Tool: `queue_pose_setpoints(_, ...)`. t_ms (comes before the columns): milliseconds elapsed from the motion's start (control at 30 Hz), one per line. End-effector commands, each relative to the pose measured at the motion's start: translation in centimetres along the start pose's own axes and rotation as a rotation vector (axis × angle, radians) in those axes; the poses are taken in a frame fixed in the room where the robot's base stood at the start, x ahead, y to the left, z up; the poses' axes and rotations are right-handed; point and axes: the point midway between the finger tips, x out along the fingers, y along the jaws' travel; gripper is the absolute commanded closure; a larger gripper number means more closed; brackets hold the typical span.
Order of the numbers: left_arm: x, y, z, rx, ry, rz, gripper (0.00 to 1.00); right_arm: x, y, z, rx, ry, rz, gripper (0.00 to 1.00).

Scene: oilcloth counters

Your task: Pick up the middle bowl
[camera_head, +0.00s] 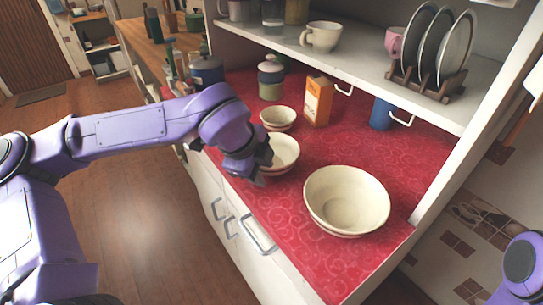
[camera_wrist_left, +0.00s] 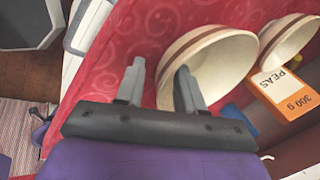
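Three cream bowls stand in a row on the red cloth. The middle bowl (camera_head: 287,150) is between a small bowl (camera_head: 278,117) and a large bowl (camera_head: 346,200). My left gripper (camera_head: 262,174) is at the near left side of the middle bowl and hides part of it. In the left wrist view my left gripper (camera_wrist_left: 160,70) is open, with one finger outside the striped middle bowl (camera_wrist_left: 222,62) and the other over its inside. The near rim lies between the fingers; I cannot tell whether they touch it. My right gripper is out of view.
An orange peas box (camera_head: 317,101), also in the left wrist view (camera_wrist_left: 282,92), stands beside the small bowl. A blue mug (camera_head: 381,113) is behind. A shelf (camera_head: 400,88) with a cup (camera_head: 321,37) and plate rack (camera_head: 430,80) overhangs the back.

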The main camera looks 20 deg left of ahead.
Motion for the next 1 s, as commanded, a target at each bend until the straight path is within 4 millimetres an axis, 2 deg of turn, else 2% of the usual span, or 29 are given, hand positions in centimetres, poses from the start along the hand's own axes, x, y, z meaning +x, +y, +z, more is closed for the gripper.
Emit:
queue_pose_setpoints(67,0.0,0.0,0.0,0.0,0.0,0.0,0.66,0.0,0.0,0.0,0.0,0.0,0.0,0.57)
queue_pose_setpoints(100,0.0,0.0,0.0,0.0,0.0,0.0,0.79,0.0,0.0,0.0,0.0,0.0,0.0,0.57)
queue_pose_setpoints(167,0.0,0.0,0.0,0.0,0.0,0.0,0.98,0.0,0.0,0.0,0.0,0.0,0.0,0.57)
queue_pose_setpoints(200,0.0,0.0,0.0,0.0,0.0,0.0,1.0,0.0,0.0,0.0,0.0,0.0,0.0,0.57)
queue_pose_setpoints(567,-0.2,-0.1,0.0,0.001,0.0,-0.003,1.0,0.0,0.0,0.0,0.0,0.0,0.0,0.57)
queue_pose_setpoints(700,-1.0,-0.6,-0.1,0.001,0.0,-0.006,1.0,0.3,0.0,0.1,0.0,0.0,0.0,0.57)
queue_pose_setpoints(800,-2.7,-1.4,-0.4,0.001,0.0,-0.011,1.0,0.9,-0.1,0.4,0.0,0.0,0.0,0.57)
queue_pose_setpoints(1000,-9.4,0.5,-1.2,0.002,0.001,-0.014,1.0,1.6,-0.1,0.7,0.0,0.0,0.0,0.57)
